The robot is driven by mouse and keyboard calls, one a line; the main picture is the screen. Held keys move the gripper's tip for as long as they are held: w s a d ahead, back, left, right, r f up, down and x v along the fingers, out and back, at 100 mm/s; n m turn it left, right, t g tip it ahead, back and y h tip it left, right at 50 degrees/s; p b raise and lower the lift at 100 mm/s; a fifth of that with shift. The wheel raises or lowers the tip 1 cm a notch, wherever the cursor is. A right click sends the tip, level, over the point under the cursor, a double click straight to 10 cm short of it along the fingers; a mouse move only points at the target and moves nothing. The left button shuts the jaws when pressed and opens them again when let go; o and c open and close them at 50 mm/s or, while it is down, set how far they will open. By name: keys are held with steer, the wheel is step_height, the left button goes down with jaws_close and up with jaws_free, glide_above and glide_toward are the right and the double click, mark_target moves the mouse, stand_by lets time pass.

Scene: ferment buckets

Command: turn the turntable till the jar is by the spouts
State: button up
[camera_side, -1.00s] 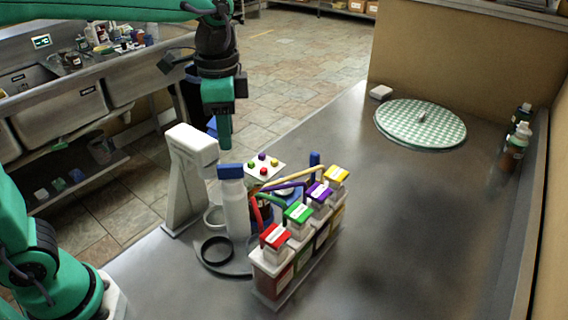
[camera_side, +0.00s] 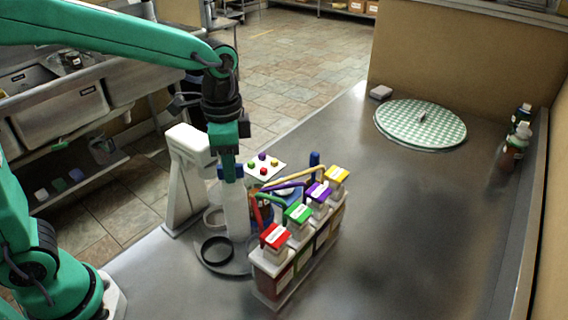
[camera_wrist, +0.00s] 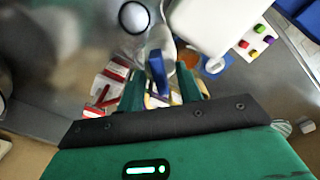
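The turntable (camera_side: 234,268) is a low grey disc at the front left of the counter, partly hidden. A tall whitish cylinder with a blue top (camera_side: 236,210) stands on it; I cannot tell whether it is the jar. The spouts are coloured tubes, such as the green one (camera_side: 271,197), running from the row of labelled buckets (camera_side: 300,250). My gripper (camera_side: 230,172) points down at the cylinder's top. In the wrist view my gripper (camera_wrist: 160,92) has its fingers apart, with the blue top (camera_wrist: 157,68) between or just beyond them; contact cannot be told.
A black ring (camera_side: 216,249) lies on the disc. A white stand (camera_side: 188,175) rises close behind-left, and a pad with coloured buttons (camera_side: 264,168) is behind. A round checked board (camera_side: 421,124) and bottles (camera_side: 515,148) are far right. The counter's right middle is clear.

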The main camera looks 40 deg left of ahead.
steer(key=shift+c, duration=0.3)
jaws_close()
steer(key=shift+m, duration=9)
